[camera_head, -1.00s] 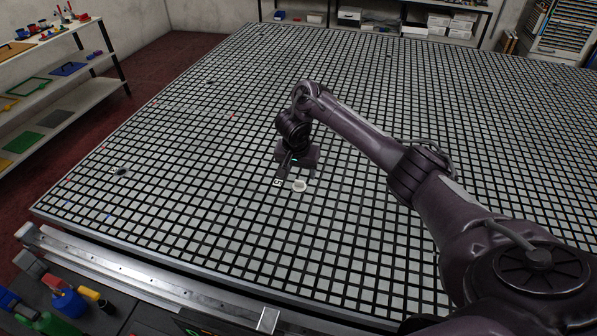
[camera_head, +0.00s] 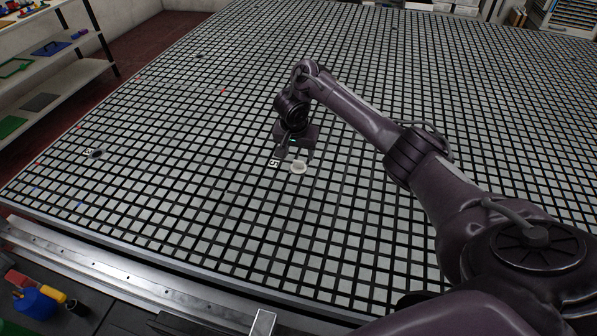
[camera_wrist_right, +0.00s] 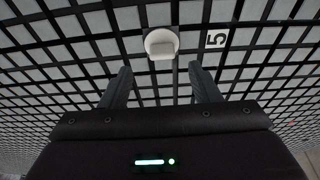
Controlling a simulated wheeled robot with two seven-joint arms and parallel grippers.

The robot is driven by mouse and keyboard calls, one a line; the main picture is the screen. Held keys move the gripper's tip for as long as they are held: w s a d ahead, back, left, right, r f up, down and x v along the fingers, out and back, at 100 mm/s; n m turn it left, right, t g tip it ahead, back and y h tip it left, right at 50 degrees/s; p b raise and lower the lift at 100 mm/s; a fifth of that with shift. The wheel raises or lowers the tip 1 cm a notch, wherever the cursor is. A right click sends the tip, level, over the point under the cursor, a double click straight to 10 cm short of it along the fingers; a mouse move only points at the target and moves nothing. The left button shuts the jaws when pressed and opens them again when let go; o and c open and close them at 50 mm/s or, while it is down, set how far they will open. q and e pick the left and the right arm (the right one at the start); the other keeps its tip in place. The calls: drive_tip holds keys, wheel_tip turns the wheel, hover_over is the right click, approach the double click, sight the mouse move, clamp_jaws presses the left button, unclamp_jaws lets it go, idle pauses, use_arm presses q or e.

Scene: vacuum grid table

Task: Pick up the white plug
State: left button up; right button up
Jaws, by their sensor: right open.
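The white plug (camera_head: 299,168) sits on the grid table (camera_head: 190,190), just in front of my right gripper (camera_head: 293,157). In the right wrist view the plug (camera_wrist_right: 161,44) is a round white disc with a raised block on it. It lies beyond the fingertips and between their lines, apart from both. My right gripper (camera_wrist_right: 161,82) is open and empty, with its two dark fingers spread. My left gripper is not in view.
A tag marked 5 (camera_head: 273,162) lies beside the plug. A small dark round object (camera_head: 97,153) is on the table at the left. A metal rail (camera_head: 130,275) runs along the near edge. Shelves (camera_head: 60,75) stand at the back left. The table around the plug is mostly clear.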

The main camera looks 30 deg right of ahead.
sight(298, 161)
drive_tip(key=shift+f, duration=0.5)
drive_tip(key=b+x, duration=0.1)
drive_tip(key=x, duration=0.2)
drive_tip(key=shift+w+a+f, duration=0.1)
drive_tip(key=shift+w+f, duration=0.05)
drive_tip(key=shift+f, duration=0.05)
drive_tip(key=shift+w+f, duration=0.1)
drive_tip(key=shift+f, duration=0.45)
drive_tip(key=c, duration=1)
drive_tip(key=shift+c, duration=0.3)
drive_tip(key=shift+r, duration=0.15)
